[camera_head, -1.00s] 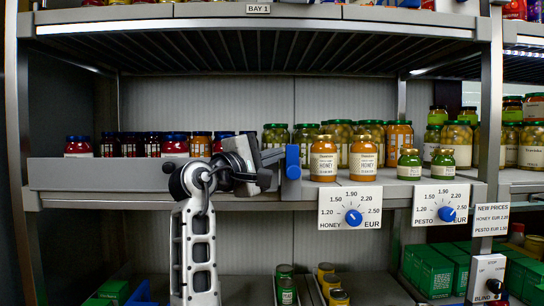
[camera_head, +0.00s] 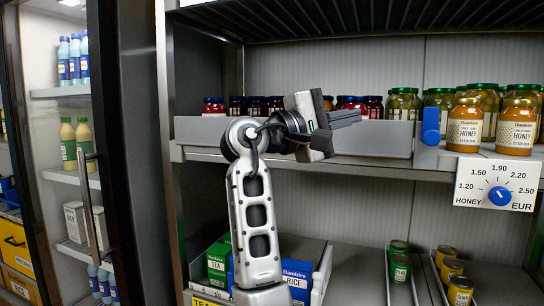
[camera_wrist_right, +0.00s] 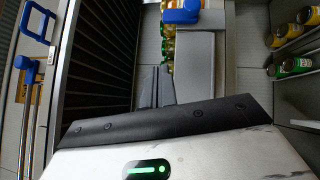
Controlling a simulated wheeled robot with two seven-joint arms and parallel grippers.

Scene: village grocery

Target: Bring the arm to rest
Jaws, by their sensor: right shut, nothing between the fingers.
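My right arm (camera_head: 256,215) rises in front of the shelf unit in the head view, bent at the top. My right gripper (camera_head: 352,117) points to the right in front of the grey shelf rail, shut and empty. In the right wrist view its fingers (camera_wrist_right: 156,86) lie together with nothing between them. My left gripper does not show in any view.
A blue slider (camera_head: 431,127) sits on the shelf rail (camera_head: 375,138), right of the gripper. Honey jars (camera_head: 465,126) stand beyond it, above a honey price dial (camera_head: 500,196). Tea boxes (camera_head: 218,263) are below. A glass-doored cabinet (camera_head: 70,170) stands at left.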

